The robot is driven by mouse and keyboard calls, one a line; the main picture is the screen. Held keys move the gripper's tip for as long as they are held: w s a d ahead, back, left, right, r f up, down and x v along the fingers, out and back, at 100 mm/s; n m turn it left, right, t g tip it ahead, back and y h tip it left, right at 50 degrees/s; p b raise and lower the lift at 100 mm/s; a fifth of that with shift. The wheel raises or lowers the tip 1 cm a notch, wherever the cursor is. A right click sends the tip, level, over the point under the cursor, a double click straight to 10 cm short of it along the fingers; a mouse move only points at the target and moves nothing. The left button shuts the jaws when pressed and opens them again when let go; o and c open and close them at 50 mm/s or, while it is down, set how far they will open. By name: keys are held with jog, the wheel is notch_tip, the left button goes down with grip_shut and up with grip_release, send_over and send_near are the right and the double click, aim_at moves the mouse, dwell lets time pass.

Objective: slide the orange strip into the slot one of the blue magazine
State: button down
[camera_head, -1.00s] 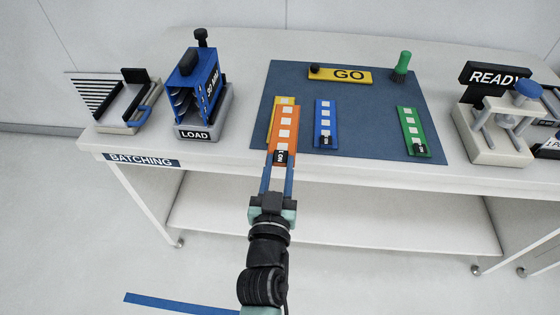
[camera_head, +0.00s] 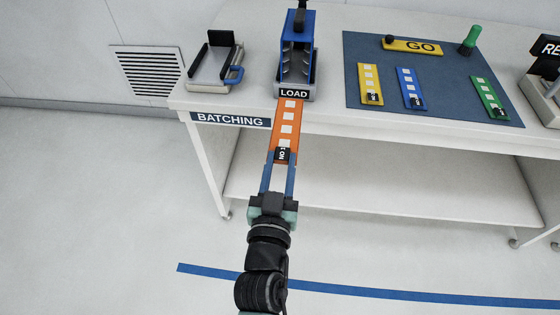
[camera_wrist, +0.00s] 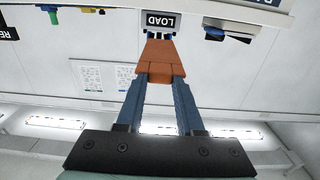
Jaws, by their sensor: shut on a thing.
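The orange strip (camera_head: 287,125) has a row of white squares and a black label at its near end. My gripper (camera_head: 278,178) is shut on that near end and holds the strip out in front of the table edge. The strip also shows between my fingers in the wrist view (camera_wrist: 162,60). The blue magazine (camera_head: 297,60) stands upright on the LOAD base (camera_head: 294,93), its slotted opening facing me. The strip's far end appears just at the front of the LOAD base, below the slots in the picture. Whether it touches the base, I cannot tell.
A grey fixture with a blue handle (camera_head: 215,65) stands left of the magazine. The floor in front is clear.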

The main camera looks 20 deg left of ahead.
aim_at(290, 108)
jog(key=shift+w+d, duration=0.1)
jog(key=shift+d, duration=0.05)
jog(key=shift+x, duration=2.4)
jog(key=shift+w, duration=0.15)
jog(key=shift+x, duration=1.45)
jog(key=shift+x, duration=1.35)
jog(key=shift+b+x, duration=1.25)
jog(key=shift+x, duration=1.6)
